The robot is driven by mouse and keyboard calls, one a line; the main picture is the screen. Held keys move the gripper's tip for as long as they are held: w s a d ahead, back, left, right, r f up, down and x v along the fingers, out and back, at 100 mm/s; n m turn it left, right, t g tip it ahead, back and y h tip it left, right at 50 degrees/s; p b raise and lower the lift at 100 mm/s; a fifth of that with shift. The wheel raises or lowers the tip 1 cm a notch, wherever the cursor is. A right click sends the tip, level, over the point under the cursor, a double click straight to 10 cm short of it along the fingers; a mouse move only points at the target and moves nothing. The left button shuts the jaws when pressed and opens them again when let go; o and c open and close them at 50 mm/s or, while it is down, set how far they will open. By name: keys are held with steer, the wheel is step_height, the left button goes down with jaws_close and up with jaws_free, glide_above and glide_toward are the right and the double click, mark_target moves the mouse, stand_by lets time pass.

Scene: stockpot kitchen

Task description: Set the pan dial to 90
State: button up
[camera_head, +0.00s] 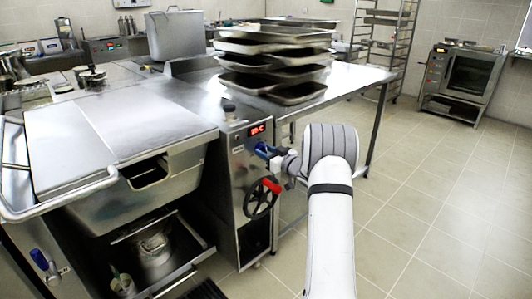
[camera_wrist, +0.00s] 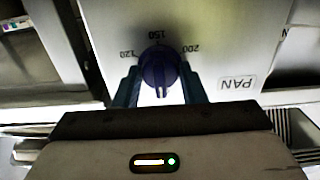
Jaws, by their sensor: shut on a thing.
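The pan dial (camera_wrist: 158,68) is a round dark blue knob on a pale metal panel, in the middle of the wrist view. The numbers 120, 150 and 200 and the label PAN (camera_wrist: 237,83) appear upside down around it. The 150 is just above the knob in the picture. I cannot clearly read which mark the dial points to. My gripper (camera_wrist: 159,86) is shut on the dial, one finger on each side.
A black handwheel with a red handle (camera_head: 262,196) is just below my gripper. The large steel cooker (camera_head: 120,125) stands left, with an open shelf below. Stacked trays (camera_head: 275,65) sit on the steel table behind. The tiled floor (camera_head: 430,190) to the right is clear.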

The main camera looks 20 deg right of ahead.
steer(key=c, duration=0.4)
steer(key=shift+r+p, duration=0.1)
steer(key=shift+p, duration=0.3)
steer(key=shift+r+m+p, duration=0.1)
steer(key=shift+m+p, duration=0.55)
steer(key=shift+m, duration=0.05)
steer(key=m+p, duration=0.3)
steer(key=shift+p, duration=0.35)
steer(key=m+p, duration=0.3)
steer(key=m, duration=0.1)
steer(key=shift+m, duration=0.3)
steer(key=shift+m+p, duration=0.95)
steer(key=shift+m, duration=0.45)
steer(key=shift+f, duration=0.2)
